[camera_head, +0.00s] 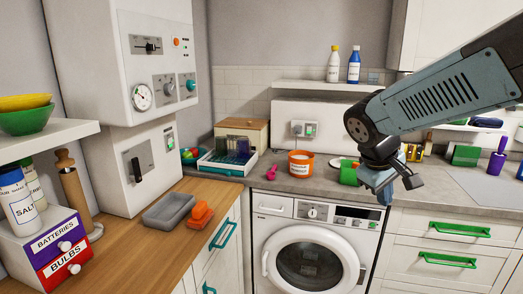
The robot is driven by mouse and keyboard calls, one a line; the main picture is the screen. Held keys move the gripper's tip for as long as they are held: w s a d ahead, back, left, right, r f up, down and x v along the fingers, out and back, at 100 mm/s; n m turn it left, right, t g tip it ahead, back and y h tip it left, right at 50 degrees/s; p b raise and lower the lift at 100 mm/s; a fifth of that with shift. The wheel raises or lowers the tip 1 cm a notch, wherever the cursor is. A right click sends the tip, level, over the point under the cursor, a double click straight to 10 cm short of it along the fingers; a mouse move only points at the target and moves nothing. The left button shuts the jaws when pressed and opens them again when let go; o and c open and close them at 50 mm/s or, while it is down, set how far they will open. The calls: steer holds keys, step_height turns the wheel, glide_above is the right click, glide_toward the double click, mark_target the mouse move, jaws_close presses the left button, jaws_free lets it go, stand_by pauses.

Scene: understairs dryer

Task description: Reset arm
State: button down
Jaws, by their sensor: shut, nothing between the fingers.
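My arm (440,100) reaches in from the upper right. My gripper (388,186) points downward at its end, in front of the countertop and above the right side of the dryer or washer (320,215). The gripper is shut and holds nothing. It partly hides a small green item (348,176) on the counter behind it; I cannot tell how far apart they are.
An orange tub (301,165) and a rack tray (228,165) stand on the back counter. The left wooden counter holds a grey tray (168,210) and an orange object (200,215). A shelf (300,84) with bottles hangs behind. Drawers with green handles (448,259) are lower right.

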steer(key=s+a+r+m+t+y, duration=0.1)
steer(key=s+a+r+m+y, duration=0.1)
steer(key=s, duration=0.2)
steer(key=s+a+r+m+t+y, duration=0.1)
steer(key=s+a+r+m+y, duration=0.1)
steer(key=s, duration=0.3)
steer(key=shift+s+m+t, duration=0.3)
steer(key=shift+m+t, duration=0.1)
steer(key=shift+m, duration=0.1)
steer(key=c, duration=1.9)
jaws_free()
steer(key=shift+r, duration=0.1)
